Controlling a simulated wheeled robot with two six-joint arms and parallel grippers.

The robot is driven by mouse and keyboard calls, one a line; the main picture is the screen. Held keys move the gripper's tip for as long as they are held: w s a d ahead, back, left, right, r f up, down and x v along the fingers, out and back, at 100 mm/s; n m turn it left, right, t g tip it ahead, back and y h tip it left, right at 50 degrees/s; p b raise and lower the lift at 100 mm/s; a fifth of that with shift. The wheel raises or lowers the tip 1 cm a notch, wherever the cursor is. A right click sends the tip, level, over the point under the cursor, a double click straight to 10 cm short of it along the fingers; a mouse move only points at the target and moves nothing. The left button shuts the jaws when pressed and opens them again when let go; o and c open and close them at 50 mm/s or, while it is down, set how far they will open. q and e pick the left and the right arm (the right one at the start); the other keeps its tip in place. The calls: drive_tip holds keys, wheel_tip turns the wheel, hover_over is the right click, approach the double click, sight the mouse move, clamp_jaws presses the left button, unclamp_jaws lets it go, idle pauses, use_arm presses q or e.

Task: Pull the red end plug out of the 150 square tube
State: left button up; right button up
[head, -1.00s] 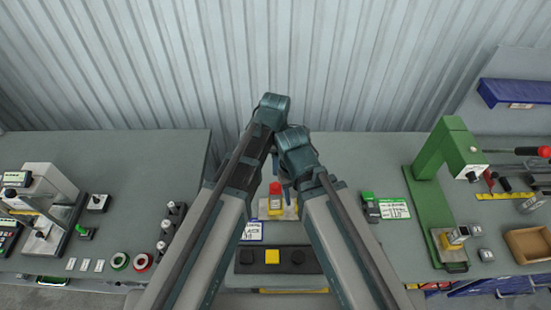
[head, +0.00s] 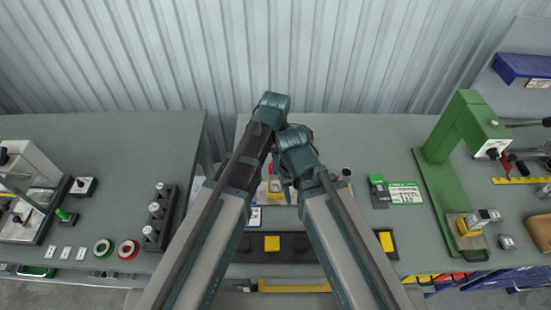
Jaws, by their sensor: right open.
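A small red piece (head: 274,168), which looks like the end plug, shows between my two arms on the middle table.
A dark strip with a yellow square (head: 272,243) lies along the front edge. A green press (head: 450,135) stands at the right, beside a green-white card (head: 405,194). A rack of cylinders (head: 157,225) stands at the left. A gap separates the left table.

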use_arm(q)
drive_tip(key=shift+f, duration=0.6)
use_arm(e)
drive_tip(key=shift+f, duration=0.55)
use_arm(q)
drive_tip(key=shift+r, duration=0.1)
clamp_jaws()
drive_tip(key=shift+r, duration=0.15)
use_arm(e)
drive_tip(key=shift+r, duration=0.25)
idle(1.0)
use_arm(q)
drive_tip(key=shift+r+p, duration=2.3)
use_arm(e)
drive_tip(key=shift+r, duration=2.25)
